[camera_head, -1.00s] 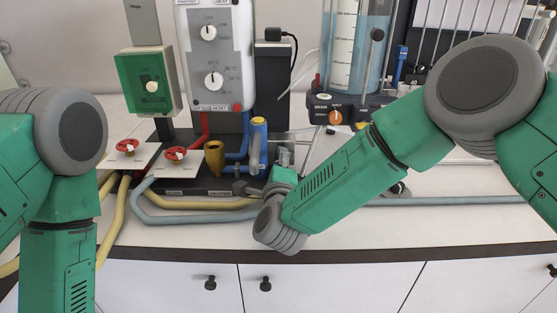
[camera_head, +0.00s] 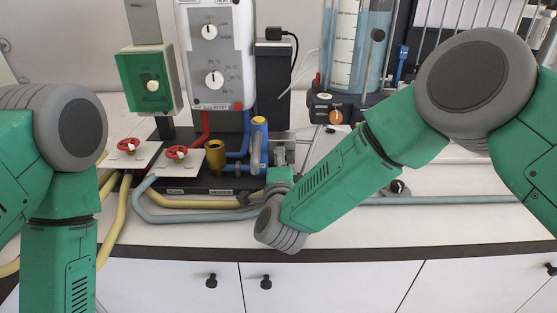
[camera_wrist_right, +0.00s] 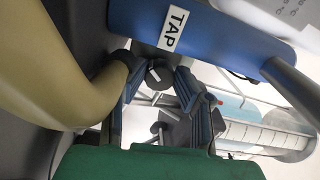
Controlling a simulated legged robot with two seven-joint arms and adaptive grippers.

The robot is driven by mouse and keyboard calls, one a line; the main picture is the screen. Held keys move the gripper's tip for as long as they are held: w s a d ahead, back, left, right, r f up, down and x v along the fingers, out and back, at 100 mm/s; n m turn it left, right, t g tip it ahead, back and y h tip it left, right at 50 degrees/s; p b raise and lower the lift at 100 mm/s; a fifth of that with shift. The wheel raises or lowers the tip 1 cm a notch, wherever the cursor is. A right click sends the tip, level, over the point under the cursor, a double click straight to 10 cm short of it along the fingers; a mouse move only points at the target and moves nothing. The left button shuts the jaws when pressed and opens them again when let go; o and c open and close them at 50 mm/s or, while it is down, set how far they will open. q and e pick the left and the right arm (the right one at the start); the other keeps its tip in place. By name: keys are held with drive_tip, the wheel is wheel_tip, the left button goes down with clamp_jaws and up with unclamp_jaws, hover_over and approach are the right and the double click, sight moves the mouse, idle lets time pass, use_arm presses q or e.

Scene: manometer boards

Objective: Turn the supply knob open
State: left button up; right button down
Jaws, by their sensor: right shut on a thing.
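My right gripper (camera_head: 265,177) is at the right end of the dark base of the board, below the blue upright pipe. In the right wrist view its two fingers (camera_wrist_right: 156,84) are closed on the sides of a small dark round knob (camera_wrist_right: 158,72) with a pale pointer mark. This knob sits beside a blue pipe with a white TAP label (camera_wrist_right: 173,30). In the head view the knob is hidden behind my gripper and wrist. My left arm shows at the left edge, but its gripper is out of view.
Two red valve wheels (camera_head: 129,145) (camera_head: 176,153) on white plates and a brass cup (camera_head: 215,157) stand left of my right gripper. Yellow and grey-blue hoses (camera_head: 190,217) run along the counter in front. A water column unit (camera_head: 335,107) stands behind my right forearm.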

drive_tip(key=shift+s+d+f, duration=0.1)
drive_tip(key=shift+s+f, duration=0.05)
drive_tip(key=shift+f, duration=0.3)
drive_tip(key=c, duration=1.5)
unclamp_jaws()
drive_tip(key=shift+o, duration=1.1)
drive_tip(key=shift+d+r, duration=0.1)
drive_tip(key=shift+d, duration=0.05)
drive_tip(key=s, duration=1.2)
drive_tip(key=shift+r, duration=0.15)
